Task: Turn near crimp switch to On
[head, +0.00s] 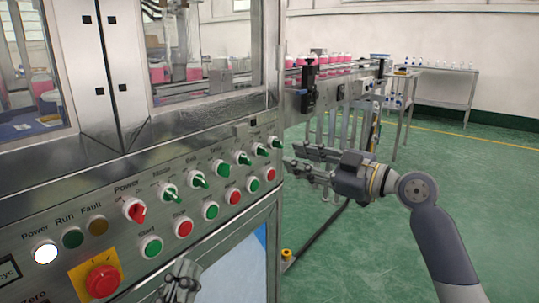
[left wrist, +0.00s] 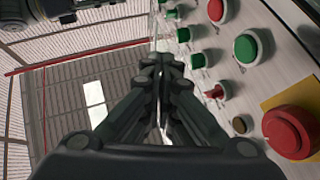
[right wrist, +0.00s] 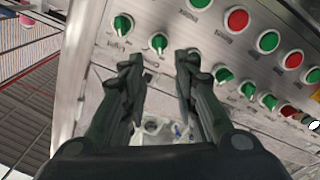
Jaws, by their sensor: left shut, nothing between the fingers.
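A row of green rotary switches (head: 197,180) runs along the sloped control panel, with a red Power switch (head: 134,211) at its near end. The far labels are too small to read, so I cannot tell which is the near crimp switch. My right gripper (head: 290,158) is open and empty off the panel's far end. In the right wrist view, a green switch (right wrist: 158,43) shows just beyond the gap between the fingertips (right wrist: 160,68), and another switch (right wrist: 122,24) is up and left of it. My left gripper (head: 182,284) is shut and empty, low in front of the panel.
Green and red push buttons (head: 184,228) line the panel below the switches. A big red button on a yellow plate (head: 103,281) is at the near end. A conveyor with pink items (head: 335,60) stands behind. The green floor (head: 470,180) at right is clear.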

